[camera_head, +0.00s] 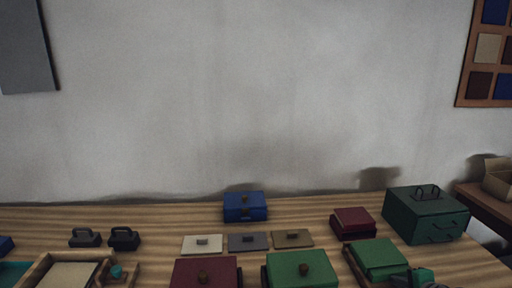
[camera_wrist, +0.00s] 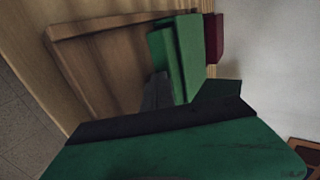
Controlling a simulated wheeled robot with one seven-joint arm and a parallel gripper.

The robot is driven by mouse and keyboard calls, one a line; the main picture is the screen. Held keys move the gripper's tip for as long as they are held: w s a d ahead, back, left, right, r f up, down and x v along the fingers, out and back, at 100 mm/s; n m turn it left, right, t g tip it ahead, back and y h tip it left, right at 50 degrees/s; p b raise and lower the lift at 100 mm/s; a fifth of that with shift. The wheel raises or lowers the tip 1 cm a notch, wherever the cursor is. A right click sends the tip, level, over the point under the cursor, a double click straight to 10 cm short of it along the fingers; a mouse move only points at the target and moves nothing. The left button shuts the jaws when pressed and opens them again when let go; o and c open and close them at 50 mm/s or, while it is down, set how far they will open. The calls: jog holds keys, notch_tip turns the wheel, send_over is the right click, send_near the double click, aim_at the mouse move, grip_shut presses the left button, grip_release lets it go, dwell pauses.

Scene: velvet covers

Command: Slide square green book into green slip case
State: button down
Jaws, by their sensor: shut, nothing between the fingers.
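A green block (camera_head: 378,255) sits in a shallow wooden tray at the front right of the table. It also shows in the wrist view (camera_wrist: 190,55), with a second green layer (camera_wrist: 161,58) beside it; I cannot tell which is book and which is slip case. My gripper (camera_head: 402,279) is at the front of the tray, close to the green block. In the wrist view my gripper (camera_wrist: 155,92) is shut and empty beside the green layers. Contact cannot be seen.
A maroon block (camera_head: 352,221) and a dark green box with a handle (camera_head: 427,218) stand behind the tray. A blue box (camera_head: 245,207) and several small knobbed plates are farther back.

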jog(key=shift+w, duration=1.15)
jog(key=shift+s+r, duration=0.25)
jog(key=shift+s, duration=0.05)
jog(key=p+v, duration=0.1)
jog(key=v, duration=0.2)
jog(key=p+v, duration=0.2)
jog(key=f+p+v, duration=0.1)
jog(key=p+v, duration=0.1)
jog(key=v, duration=0.1)
jog(key=shift+s, duration=0.95)
